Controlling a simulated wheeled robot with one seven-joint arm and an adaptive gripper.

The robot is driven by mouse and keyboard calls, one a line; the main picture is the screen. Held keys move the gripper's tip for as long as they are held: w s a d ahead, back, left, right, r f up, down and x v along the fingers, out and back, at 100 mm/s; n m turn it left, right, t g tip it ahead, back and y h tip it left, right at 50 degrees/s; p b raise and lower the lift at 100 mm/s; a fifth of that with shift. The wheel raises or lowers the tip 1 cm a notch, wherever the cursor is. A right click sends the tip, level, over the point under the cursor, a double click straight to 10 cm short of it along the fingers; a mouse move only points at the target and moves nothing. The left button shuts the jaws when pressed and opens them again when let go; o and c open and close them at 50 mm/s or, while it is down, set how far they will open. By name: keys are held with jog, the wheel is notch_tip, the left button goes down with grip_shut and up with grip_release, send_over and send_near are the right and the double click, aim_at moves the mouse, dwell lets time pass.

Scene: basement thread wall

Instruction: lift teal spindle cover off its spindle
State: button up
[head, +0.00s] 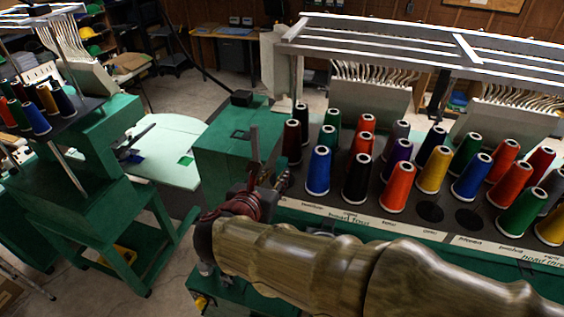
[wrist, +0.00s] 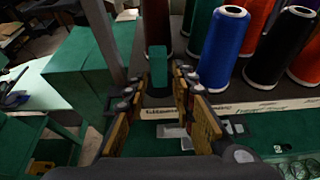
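The teal spindle cover (wrist: 157,68) is a narrow, upright, block-like piece in the middle of the wrist view. It stands at the front left of the dark thread rack. My gripper (wrist: 158,88) is open, with one yellow-padded finger on each side of the cover's line and a visible gap on both sides. I cannot tell whether the fingertips reach around it or stop just short. The spindle under the cover is hidden.
A blue cone (wrist: 224,48) stands close to the right of the cover, with a black cone (wrist: 281,46) beyond it. A dark red cone (head: 292,142) stands behind. A grey upright post (wrist: 103,40) is close on the left. Several more cones fill the rack rightward.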

aim_at(281, 166)
jog(key=shift+x, duration=1.2)
jog(key=x, duration=0.2)
jog(key=r+p+x, duration=0.1)
jog(key=x, duration=0.2)
jog(key=shift+w+f, duration=0.1)
jog(key=shift+w, duration=0.25)
jog(key=shift+c, duration=1.4)
jog(key=shift+c, duration=0.9)
notch_tip(281, 166, up, 18)
